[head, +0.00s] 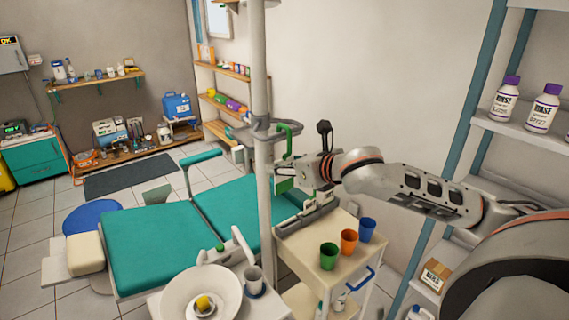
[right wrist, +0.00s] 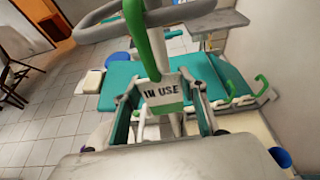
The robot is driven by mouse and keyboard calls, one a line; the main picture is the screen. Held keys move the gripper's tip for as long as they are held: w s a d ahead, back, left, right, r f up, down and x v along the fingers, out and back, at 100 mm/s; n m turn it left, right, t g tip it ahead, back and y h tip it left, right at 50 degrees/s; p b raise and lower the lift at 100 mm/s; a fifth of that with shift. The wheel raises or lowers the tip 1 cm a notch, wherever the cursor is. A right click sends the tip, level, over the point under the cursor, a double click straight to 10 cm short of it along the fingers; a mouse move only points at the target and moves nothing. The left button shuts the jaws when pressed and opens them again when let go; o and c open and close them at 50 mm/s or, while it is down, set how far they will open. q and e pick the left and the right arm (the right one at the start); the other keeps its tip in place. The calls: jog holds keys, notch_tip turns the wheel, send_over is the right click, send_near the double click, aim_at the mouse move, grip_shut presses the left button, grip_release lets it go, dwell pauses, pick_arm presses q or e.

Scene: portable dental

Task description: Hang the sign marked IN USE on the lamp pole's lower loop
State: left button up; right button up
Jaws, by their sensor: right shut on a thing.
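The sign marked IN USE (right wrist: 163,93) is a small white plate with a green lower part. It is between the fingers of my right gripper (right wrist: 163,112), which is shut on it. In the head view this gripper (head: 298,178) is just right of the lamp pole (head: 262,75), with part of the sign (head: 284,185) showing. A green hook (head: 286,138) rises above the sign, beside a grey loop (head: 270,131) on the pole. In the wrist view the hook (right wrist: 143,35) crosses the grey loop (right wrist: 95,19); I cannot tell whether it is over it. My left gripper is out of view.
A cream trolley (head: 345,255) with green, orange and blue cups stands below my right arm. Other green hooks (right wrist: 262,88) show in the wrist view. A teal dental chair (head: 150,245) and white basin (head: 178,295) are left of the pole. Shelves (head: 500,130) stand at right.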

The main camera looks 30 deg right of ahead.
jog(key=o, duration=1.2)
jog(key=shift+v, duration=3.8)
